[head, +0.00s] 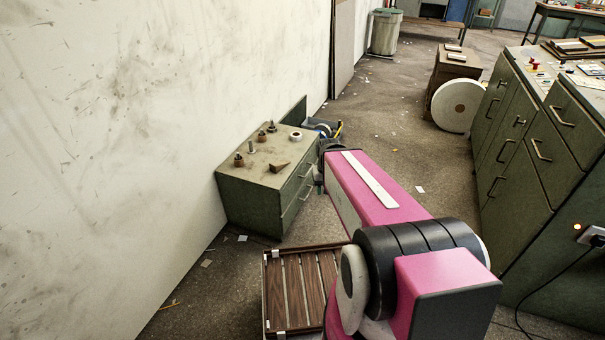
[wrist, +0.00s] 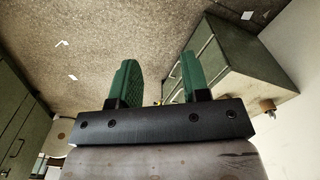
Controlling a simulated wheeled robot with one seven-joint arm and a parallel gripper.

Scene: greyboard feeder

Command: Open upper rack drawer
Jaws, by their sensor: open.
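The rack is a low grey-green cabinet (head: 248,200) against the left wall in the head view. Its right-hand face has two drawers, one above the other, each with a bar handle. The upper drawer (head: 297,184) looks shut, flush with the face. The cabinet (wrist: 240,68) also shows at the right of the wrist view, behind the right finger. My gripper (wrist: 158,58) has two green fingers spread apart with nothing between them. It is near the drawer side of the cabinet, apart from the handles as far as I can tell. In the head view my pink arm hides most of it.
Small parts and a white ring (head: 296,136) stand on the cabinet top. A slatted wooden pallet (head: 290,290) lies in front of it. Larger green cabinets (head: 515,150) line the right, with a white roll (head: 458,105) beyond. The floor between is mostly clear.

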